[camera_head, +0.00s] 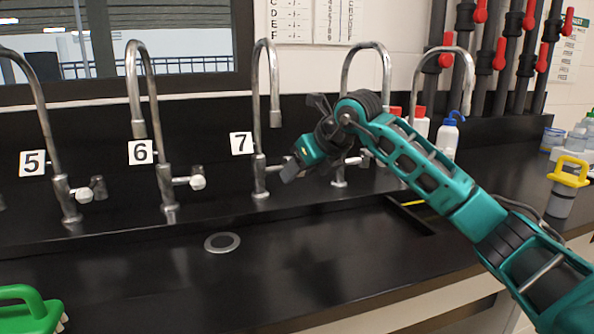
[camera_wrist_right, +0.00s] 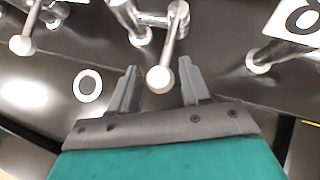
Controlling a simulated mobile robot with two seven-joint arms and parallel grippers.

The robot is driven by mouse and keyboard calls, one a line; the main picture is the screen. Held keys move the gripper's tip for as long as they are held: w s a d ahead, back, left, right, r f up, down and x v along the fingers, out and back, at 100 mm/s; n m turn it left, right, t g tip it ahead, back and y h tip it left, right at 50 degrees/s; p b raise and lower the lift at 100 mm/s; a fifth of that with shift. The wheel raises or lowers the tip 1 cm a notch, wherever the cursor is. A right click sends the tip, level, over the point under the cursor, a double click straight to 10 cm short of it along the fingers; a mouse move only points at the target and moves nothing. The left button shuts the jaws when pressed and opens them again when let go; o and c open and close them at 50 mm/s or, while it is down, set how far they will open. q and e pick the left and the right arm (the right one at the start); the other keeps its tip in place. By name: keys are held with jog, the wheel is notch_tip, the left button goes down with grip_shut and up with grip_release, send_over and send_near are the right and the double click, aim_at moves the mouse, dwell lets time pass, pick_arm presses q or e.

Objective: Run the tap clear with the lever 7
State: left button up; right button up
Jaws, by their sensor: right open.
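Tap 7 (camera_head: 259,175) is a chrome gooseneck tap at the back of the black sink counter, beside its white label 7 (camera_head: 241,143). My right gripper (camera_head: 289,172) is at the right side of this tap and hides much of its lever. In the right wrist view my right gripper (camera_wrist_right: 160,88) is open. The lever's white round knob (camera_wrist_right: 159,80) sits between the two fingers, with gaps visible on both sides. The lever's chrome rod (camera_wrist_right: 170,43) runs back to the tap. No water shows at the spout (camera_head: 275,118). My left gripper is not in view.
Tap 6 (camera_head: 166,185) and tap 5 (camera_head: 66,198) stand to the left, with more taps to the right. A round drain (camera_head: 222,243) lies in front. Bottles (camera_head: 447,137) stand behind my right arm. A green-handled object (camera_head: 28,310) is at the lower left.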

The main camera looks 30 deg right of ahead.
jog(key=a+p+v, duration=0.1)
jog(key=v, duration=0.7)
jog(key=shift+d+p, duration=0.35)
jog(key=shift+d, duration=0.15)
